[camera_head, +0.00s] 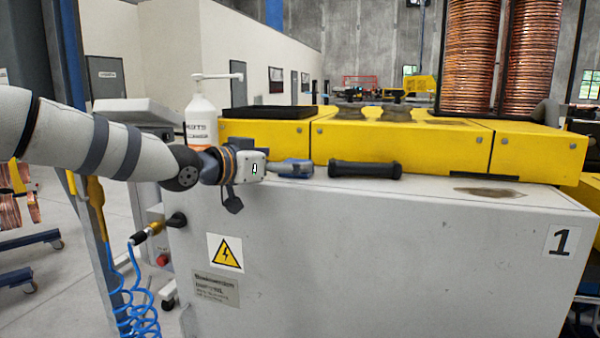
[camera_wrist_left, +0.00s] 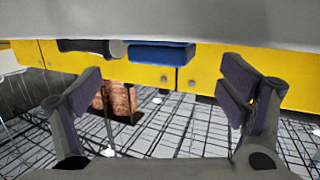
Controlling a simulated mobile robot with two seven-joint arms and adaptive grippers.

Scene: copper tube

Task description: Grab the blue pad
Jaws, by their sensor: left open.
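The blue pad (camera_head: 298,168) lies on top of the grey cabinet, against the yellow housing. In the left wrist view the blue pad (camera_wrist_left: 160,53) shows near the top, beyond the fingertips and sideways between them. My left gripper (camera_wrist_left: 162,82) is open and empty, its two dark finger pads wide apart and not seen touching the pad. In the head view my left wrist and gripper (camera_head: 256,166) are just left of the blue pad, with the fingers hard to make out. My right gripper is not in view.
A black roller-like bar (camera_head: 365,169) lies right of the blue pad on the cabinet (camera_head: 380,250). A white pump bottle (camera_head: 201,112) stands behind my left forearm. The yellow housing (camera_head: 400,142) bounds the back.

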